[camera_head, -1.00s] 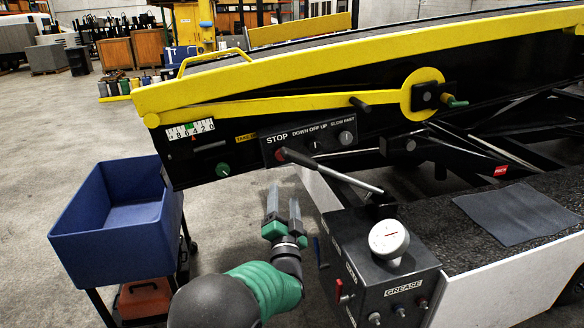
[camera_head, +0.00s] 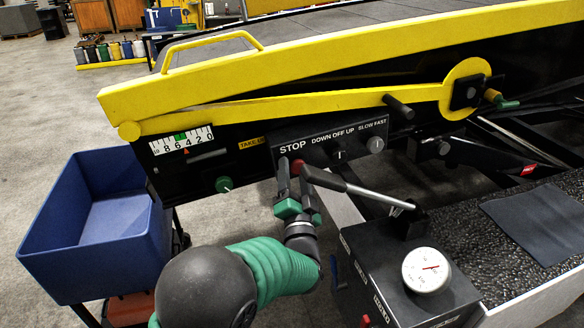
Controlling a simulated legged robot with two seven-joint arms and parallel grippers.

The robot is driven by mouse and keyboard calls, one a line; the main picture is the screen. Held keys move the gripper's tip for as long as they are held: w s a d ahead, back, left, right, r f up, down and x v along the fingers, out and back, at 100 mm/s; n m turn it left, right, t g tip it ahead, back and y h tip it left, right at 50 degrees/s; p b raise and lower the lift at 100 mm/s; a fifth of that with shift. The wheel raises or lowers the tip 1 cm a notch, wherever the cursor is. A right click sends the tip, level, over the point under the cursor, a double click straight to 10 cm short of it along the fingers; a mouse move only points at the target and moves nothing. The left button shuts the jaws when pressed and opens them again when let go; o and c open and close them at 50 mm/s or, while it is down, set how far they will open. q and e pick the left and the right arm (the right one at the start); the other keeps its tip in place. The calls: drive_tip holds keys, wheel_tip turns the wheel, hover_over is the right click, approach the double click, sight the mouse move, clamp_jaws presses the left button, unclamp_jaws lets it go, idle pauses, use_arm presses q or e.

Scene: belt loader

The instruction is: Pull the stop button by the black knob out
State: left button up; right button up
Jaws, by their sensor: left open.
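The control panel (camera_head: 330,143) on the loader's side carries the label STOP. Below that label a small red button (camera_head: 297,167) shows between my fingertips, partly hidden by them. I cannot make out a black knob on it. My left gripper (camera_head: 294,177) is open, its two grey fingers pointing up at the panel, one on either side of the red button. Whether the fingers touch it I cannot tell. My right gripper is out of view.
A lever with a black grip (camera_head: 322,180) lies just right of my fingers, very close. A dark box with a round gauge (camera_head: 427,270) stands at lower right. A blue bin (camera_head: 95,245) is at left. A green knob (camera_head: 223,184) sits left on the loader.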

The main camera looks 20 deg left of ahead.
use_arm(q)
drive_tip(key=shift+s+d+r, duration=0.15)
drive_tip(key=shift+d+r, duration=0.05)
drive_tip(key=shift+d, duration=0.6)
drive_tip(key=shift+c, duration=0.5)
drive_tip(key=shift+d, duration=0.3)
drive_tip(key=c, duration=0.5)
drive_tip(key=shift+a+f, duration=0.15)
drive_tip(key=shift+a, duration=0.45)
clamp_jaws()
drive_tip(key=shift+d, duration=0.1)
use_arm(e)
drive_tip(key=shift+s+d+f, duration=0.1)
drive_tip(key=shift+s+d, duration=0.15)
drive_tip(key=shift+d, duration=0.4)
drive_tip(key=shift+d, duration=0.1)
use_arm(q)
drive_tip(key=shift+s+d+f, duration=0.2)
drive_tip(key=shift+s+d, duration=0.3)
drive_tip(key=shift+s, duration=0.2)
drive_tip(key=shift+o, duration=1.7)
unclamp_jaws()
drive_tip(key=shift+o, duration=1.2)
drive_tip(key=shift+a+r, duration=0.1)
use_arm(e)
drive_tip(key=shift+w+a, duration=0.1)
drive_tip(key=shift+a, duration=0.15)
